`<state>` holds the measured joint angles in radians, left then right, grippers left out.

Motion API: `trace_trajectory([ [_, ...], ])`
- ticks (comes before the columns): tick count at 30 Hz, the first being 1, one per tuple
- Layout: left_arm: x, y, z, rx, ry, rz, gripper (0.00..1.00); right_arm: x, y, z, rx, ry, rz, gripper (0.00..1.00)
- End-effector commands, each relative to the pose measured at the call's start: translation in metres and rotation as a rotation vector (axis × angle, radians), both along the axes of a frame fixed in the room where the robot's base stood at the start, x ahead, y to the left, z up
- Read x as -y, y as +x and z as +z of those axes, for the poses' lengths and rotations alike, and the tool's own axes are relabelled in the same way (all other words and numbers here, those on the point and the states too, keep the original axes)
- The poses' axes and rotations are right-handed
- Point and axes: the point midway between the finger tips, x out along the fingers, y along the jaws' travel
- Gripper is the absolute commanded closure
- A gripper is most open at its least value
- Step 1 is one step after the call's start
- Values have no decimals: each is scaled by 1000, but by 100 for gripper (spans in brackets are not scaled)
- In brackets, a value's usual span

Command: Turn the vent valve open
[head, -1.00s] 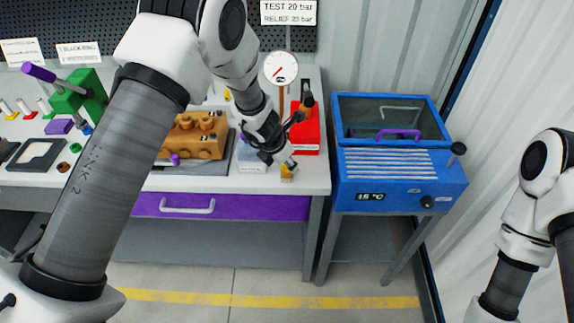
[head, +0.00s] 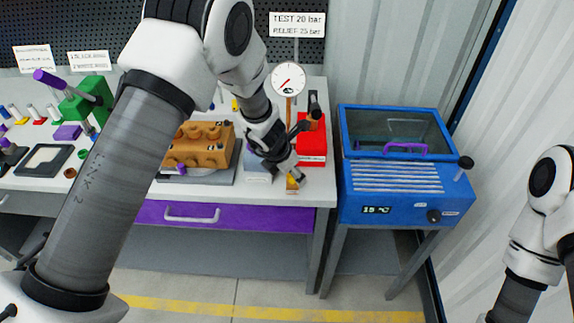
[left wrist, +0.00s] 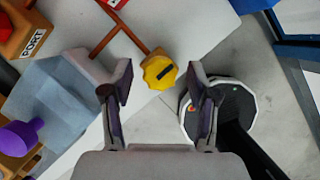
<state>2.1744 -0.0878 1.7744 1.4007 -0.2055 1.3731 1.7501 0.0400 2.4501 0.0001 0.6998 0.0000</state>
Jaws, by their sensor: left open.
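The vent valve is a yellow scalloped knob (left wrist: 159,72) with a dark bar across its top, at the end of a brown pipe (left wrist: 126,28). In the head view the knob (head: 292,185) is a small yellow patch at the bench's front edge, partly hidden. My left gripper (left wrist: 161,84) is open, with the knob seen between and slightly beyond its fingertips. No contact with the knob shows. In the head view the left gripper (head: 297,176) points down at the bench's front right corner. My right arm shows at the right edge, but its gripper is out of view.
An orange pump block (head: 203,147), a red box (head: 312,148) and a pressure gauge (head: 288,79) stand close to the left gripper. A purple knob (left wrist: 18,138) shows in the left wrist view. A blue bath (head: 405,188) stands right of the bench, across a gap.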

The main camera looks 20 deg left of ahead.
Motion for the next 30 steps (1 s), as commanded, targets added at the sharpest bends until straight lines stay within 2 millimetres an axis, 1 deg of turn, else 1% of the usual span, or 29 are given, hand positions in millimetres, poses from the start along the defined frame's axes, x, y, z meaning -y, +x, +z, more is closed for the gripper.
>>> trace_trajectory([
  [6, -10, -17, 51, 4, -1, -1, 41, 0, 0, 0, 0, 0, 0, 60],
  [9, -14, -26, 73, 2, -1, -1, 41, 0, 0, 0, 0, 0, 0, 60],
  [13, -18, -34, 92, 0, 0, -1, 41, 0, 0, 0, 0, 0, 0, 60],
  [18, -19, -37, 98, -2, 0, 0, 41, 0, 0, 0, 0, 0, 0, 60],
  [28, -19, -36, 98, -2, 0, 0, 41, 0, 0, 0, 0, 0, 0, 60],
  [30, -19, -38, 93, -11, 0, 0, 41, 0, 0, 0, 0, 0, 0, 60],
])
